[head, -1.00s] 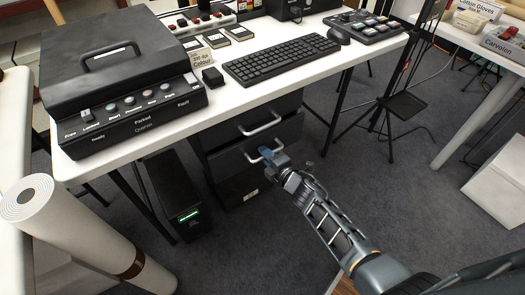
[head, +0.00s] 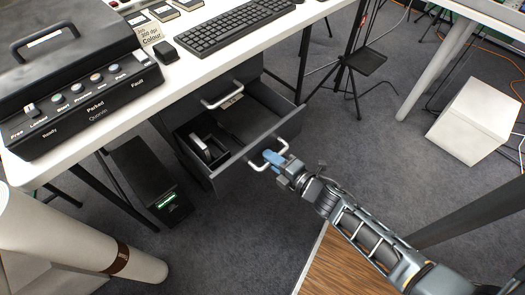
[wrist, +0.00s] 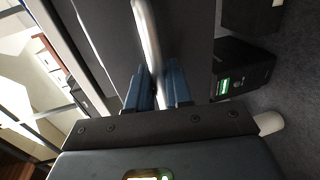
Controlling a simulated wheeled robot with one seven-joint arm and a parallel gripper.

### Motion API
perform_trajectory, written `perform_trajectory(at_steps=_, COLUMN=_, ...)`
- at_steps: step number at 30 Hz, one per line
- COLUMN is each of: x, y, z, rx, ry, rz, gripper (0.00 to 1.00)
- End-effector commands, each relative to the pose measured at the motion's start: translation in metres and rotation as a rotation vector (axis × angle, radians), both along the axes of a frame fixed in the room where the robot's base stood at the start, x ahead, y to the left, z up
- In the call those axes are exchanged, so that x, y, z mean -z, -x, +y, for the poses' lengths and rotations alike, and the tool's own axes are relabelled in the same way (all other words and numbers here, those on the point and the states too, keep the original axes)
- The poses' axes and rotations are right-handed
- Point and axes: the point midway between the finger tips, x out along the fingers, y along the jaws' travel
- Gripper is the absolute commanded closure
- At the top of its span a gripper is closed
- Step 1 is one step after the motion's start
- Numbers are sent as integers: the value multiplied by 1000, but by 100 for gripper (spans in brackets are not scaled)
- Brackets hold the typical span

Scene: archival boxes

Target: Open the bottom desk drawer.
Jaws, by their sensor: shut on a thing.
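The dark drawer unit under the white desk shows two drawers with pale bar handles. The lower one, the bottom drawer (head: 233,169), stands pulled well out, and its inside shows from above. My gripper (head: 271,157) is shut on its bar handle (head: 284,146). In the wrist view the blue fingers of my gripper (wrist: 157,84) close around the handle bar (wrist: 149,35). The upper drawer's handle (head: 222,96) is above, and that drawer is shut. A dark object with a pale band (head: 215,149) lies in the open drawer.
The white desk (head: 185,72) above bears a keyboard (head: 222,27) and a black scanner-like box (head: 75,75). A computer tower (head: 150,180) stands left of the drawers, near a white roll (head: 60,235). Carpet (head: 245,235) in front is clear. A white box (head: 475,120) stands right.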

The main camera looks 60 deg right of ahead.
Motion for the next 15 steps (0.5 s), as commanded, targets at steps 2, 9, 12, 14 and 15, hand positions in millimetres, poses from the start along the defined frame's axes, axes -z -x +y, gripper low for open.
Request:
perform_trajectory(at_steps=2, x=2, y=8, z=2, rx=1, ry=-1, rz=3, gripper=100)
perform_trajectory(at_steps=9, x=1, y=19, z=5, rx=0, ry=0, rz=1, gripper=100)
perform_trajectory(at_steps=12, x=1, y=20, z=6, rx=0, ry=0, rz=1, gripper=100)
perform_trajectory(at_steps=14, x=0, y=20, z=6, rx=0, ry=0, rz=1, gripper=100)
perform_trajectory(at_steps=15, x=0, y=20, z=6, rx=0, ry=0, rz=1, gripper=100)
